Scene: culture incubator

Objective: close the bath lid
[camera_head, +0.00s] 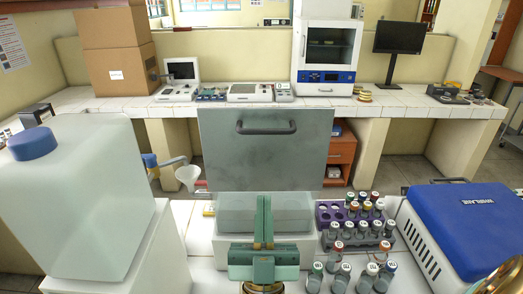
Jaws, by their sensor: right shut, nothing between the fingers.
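The bath lid (265,165) is a flat grey panel standing upright behind the bath, with a dark bar handle (265,128) near its upper edge. The bath (225,246) is a low white and grey box below and in front of the lid, so the lid is open. My right gripper (264,205) is green, with its fingers together and empty. It appears in front of the bath and hides the middle of it; I cannot tell whether it touches the bath. It is well below the lid handle in the picture.
A large white carboy (75,200) with a blue cap stands close on the left, a white funnel (188,176) beside it. A rack (385,238) and several capped vials stand right of the bath. A blue-lidded machine (465,225) is farther right. Instruments line the back counter (405,106).

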